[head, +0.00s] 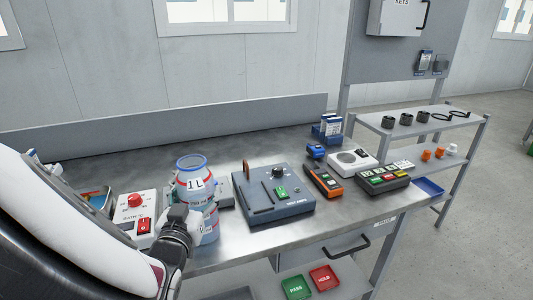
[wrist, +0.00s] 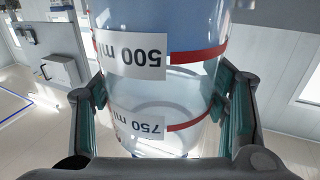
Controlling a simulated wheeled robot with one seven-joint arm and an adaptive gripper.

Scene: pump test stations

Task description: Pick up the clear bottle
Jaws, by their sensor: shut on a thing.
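The clear bottle (head: 194,182) is a wide see-through cylinder with a blue rim, a "1 L" label and red bands. In the head view it is upright near the front left edge of the bench. My gripper (head: 184,225) is at its lower side and partly covers it. In the wrist view the bottle (wrist: 160,85) fills the middle, with "500 ml" and "750 ml" labels upside down. The teal finger pads of my gripper (wrist: 160,105) press on both its sides. I cannot tell whether its base touches the bench.
A box with a red knob (head: 135,203) stands close left of the bottle. A dark grey device (head: 272,197) is to its right. An orange handheld meter (head: 323,180) and a keypad box (head: 383,177) lie farther right. Bare bench (head: 235,240) shows in front of the grey device.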

